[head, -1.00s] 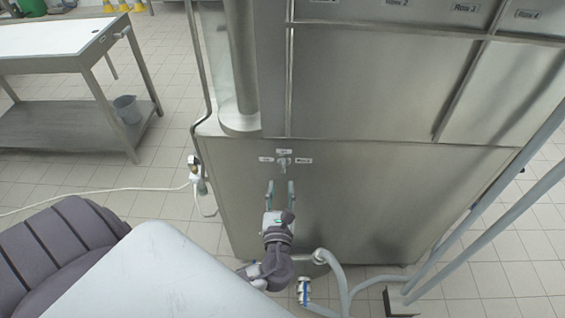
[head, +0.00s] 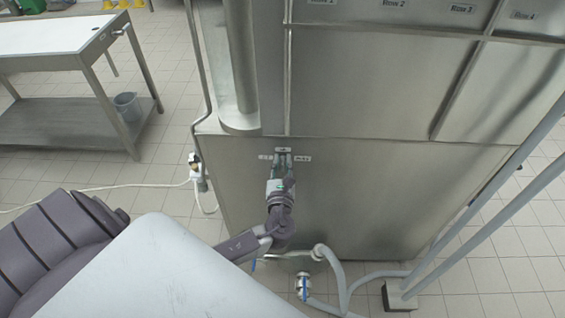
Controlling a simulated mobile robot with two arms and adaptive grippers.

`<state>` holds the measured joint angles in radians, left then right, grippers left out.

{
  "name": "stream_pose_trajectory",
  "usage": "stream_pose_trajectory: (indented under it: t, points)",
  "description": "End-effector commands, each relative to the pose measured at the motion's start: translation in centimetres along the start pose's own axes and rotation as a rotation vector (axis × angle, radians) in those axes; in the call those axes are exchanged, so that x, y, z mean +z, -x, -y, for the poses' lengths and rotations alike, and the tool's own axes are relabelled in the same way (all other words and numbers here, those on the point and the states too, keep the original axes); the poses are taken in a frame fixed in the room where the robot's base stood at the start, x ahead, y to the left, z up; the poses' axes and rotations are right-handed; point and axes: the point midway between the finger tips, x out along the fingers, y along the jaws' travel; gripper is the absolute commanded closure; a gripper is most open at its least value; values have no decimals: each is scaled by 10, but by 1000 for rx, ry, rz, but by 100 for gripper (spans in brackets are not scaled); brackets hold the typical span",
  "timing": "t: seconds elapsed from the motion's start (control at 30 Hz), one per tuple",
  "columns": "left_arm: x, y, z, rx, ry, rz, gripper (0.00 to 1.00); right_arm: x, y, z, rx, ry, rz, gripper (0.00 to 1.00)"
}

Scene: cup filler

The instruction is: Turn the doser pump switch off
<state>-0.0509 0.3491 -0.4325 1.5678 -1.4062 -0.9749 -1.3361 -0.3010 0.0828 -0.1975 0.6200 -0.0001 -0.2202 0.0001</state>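The doser pump switch sits on the front of the steel machine (head: 370,200), with a small label above it and one on each side. My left gripper (head: 283,158) is at the switch, pointing up the panel. Its fingers stand close together around the switch and seem shut on it. They hide most of the switch, so its position cannot be read. My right gripper is not in view.
Grey hoses (head: 340,275) run along the floor at the machine's foot. A valve with a white cable (head: 100,188) hangs at its left edge. A steel table (head: 75,60) stands at the upper left, with a bucket (head: 127,107) on its lower shelf.

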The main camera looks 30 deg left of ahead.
Motion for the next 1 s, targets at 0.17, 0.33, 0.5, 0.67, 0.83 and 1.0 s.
stream_pose_trajectory:
  t: [0.17, 0.33, 0.5, 0.67, 0.83, 1.0]
  points:
    - [0, 0, 0, 0, 0, 0, 100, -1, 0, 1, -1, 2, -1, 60]
    - [0, 0, 0, 0, 3, 0, 100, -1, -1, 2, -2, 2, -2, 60]
    - [-2, 0, -1, 0, 36, -1, 100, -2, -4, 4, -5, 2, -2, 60]
    - [-3, 1, -2, 0, 114, -2, 100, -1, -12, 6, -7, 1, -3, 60]
    - [-5, 1, -4, 2, 246, -2, 100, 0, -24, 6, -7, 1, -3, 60]
    - [-7, 1, -7, 2, 406, -2, 100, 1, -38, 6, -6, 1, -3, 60]
